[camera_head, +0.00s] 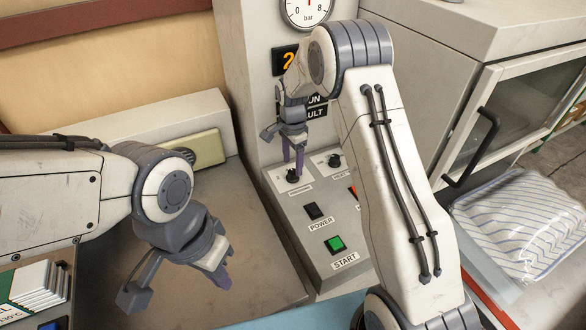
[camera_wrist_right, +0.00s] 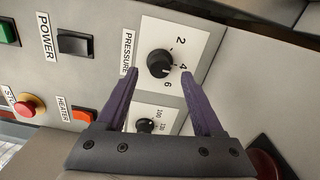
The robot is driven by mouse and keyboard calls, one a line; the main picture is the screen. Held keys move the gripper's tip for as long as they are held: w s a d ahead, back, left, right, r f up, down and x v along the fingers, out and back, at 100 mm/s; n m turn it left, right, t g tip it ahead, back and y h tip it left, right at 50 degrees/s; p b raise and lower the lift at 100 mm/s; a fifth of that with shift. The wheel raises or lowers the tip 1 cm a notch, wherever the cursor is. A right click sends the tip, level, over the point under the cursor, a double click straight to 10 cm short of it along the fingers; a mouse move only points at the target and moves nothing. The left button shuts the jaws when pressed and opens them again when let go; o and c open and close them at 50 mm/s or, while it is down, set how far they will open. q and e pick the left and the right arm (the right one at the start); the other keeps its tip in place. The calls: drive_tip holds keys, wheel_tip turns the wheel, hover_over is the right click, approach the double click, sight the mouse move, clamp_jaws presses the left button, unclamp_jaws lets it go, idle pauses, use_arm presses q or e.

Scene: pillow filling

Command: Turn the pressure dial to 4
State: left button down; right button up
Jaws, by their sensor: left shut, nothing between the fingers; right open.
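The black pressure dial (camera_wrist_right: 159,64) sits on a white plate marked 2, 4 and 6 in the right wrist view, beside the PRESSURE label. A small light mark on its lower right edge appears to face between 4 and 6, but I cannot read it surely. The dial also shows in the head view (camera_head: 293,176). My right gripper (camera_wrist_right: 166,92) is open and empty, its purple fingertips apart and just short of the dial, one towards each side. In the head view it hangs above the dial. My left gripper (camera_head: 220,280) is shut and empty, low over the grey surface.
A second knob (camera_wrist_right: 146,125) sits beside the pressure dial. The power switch (camera_head: 313,211), green start button (camera_head: 335,244) and red stop button (camera_wrist_right: 25,105) are nearby. A bar gauge (camera_head: 307,12) and orange display (camera_head: 288,60) are above. A striped pillow (camera_head: 525,225) lies at right.

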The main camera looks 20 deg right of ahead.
sight(293, 171)
wheel_tip(293, 171, up, 8)
drive_tip(key=shift+f+b, duration=0.25)
drive_tip(key=shift+b, duration=0.15)
